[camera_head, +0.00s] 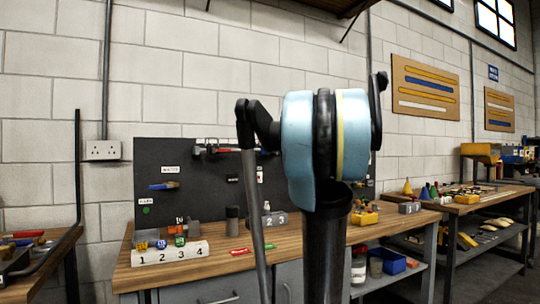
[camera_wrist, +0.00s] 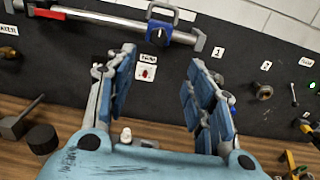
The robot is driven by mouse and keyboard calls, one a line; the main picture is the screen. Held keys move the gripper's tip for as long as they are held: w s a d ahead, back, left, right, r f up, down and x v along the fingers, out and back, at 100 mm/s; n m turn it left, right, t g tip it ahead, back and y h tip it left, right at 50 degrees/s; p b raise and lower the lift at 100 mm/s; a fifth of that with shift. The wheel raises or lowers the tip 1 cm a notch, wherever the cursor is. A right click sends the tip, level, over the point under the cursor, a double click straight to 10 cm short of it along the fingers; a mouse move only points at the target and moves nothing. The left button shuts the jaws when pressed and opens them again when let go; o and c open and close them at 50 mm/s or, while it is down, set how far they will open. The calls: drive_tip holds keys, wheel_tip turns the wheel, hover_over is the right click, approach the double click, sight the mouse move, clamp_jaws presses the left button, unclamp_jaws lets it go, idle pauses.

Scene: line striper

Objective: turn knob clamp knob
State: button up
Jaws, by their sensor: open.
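In the wrist view, a silver rail (camera_wrist: 105,19) runs along the top of a dark board. A blue clamp-like block (camera_wrist: 182,37) sits on it, with a small round dark knob (camera_wrist: 159,36) carrying a white mark on its face. I take this to be the clamp knob. My gripper (camera_wrist: 160,57) is open and empty, its blue-padded fingers spread below the knob and apart from it. In the head view, part of the rail (camera_head: 215,149) shows on the board; my arm hides the knob and gripper there.
The dark board (camera_head: 150,210) stands behind a wooden bench (camera_head: 215,265). A white numbered block (camera_head: 170,255), coloured pieces and dark cylinders stand on the bench. Another round fitting (camera_wrist: 266,66) is on the board at the right. A second bench (camera_head: 480,203) stands at the right.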

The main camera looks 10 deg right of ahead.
sight(270, 150)
drive_tip(key=x, duration=1.6)
drive_tip(key=shift+w+a+f, duration=0.15)
drive_tip(key=shift+w, duration=0.2)
drive_tip(key=c, duration=1.1)
